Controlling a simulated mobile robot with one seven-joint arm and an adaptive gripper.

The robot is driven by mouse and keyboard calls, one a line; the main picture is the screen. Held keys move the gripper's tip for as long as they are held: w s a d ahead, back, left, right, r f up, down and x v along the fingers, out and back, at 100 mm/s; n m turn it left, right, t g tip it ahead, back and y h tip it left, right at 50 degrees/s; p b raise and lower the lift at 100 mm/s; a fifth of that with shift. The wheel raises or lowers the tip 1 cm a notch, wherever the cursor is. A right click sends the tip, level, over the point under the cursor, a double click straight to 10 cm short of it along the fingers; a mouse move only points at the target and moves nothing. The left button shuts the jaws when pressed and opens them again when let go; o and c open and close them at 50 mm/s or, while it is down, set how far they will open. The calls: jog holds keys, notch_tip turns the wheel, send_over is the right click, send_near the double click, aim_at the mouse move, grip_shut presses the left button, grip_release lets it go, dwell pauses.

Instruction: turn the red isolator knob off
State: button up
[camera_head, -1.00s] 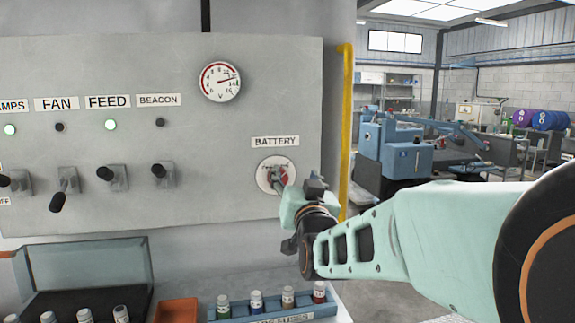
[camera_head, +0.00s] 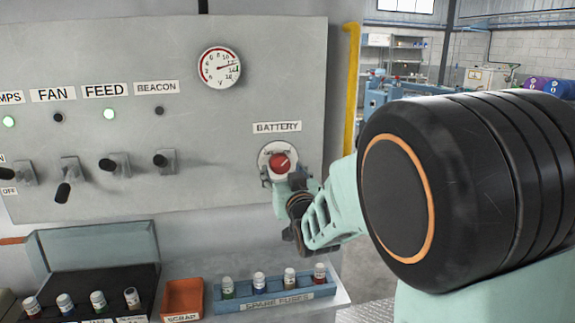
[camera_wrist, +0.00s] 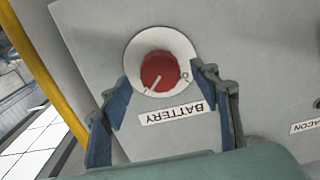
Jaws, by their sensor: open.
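The red isolator knob (camera_head: 281,163) sits on a round white plate under the BATTERY label (camera_head: 277,127) on the grey panel. In the wrist view the red knob (camera_wrist: 159,73) shows upside down, with a pale pointer line slanting to its lower left and an "O" mark at the plate's right. My gripper (camera_head: 281,181) is just below the knob in the head view. In the wrist view my gripper (camera_wrist: 162,82) is open, its blue fingers spread on either side of the white plate. Whether the fingers touch the plate or panel I cannot tell. The knob is not gripped.
Several black toggle levers (camera_head: 112,164) stick out of the panel at the left. A voltage gauge (camera_head: 220,67) is above. Below stand a blue spare-fuses rack (camera_head: 274,286) and an orange scrap tray (camera_head: 183,298). A yellow rail (camera_head: 351,90) runs beside the panel's right edge.

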aim_at(281, 167)
jog(key=shift+x, duration=1.85)
jog(key=c, duration=1.2)
jog(key=shift+o, duration=0.2)
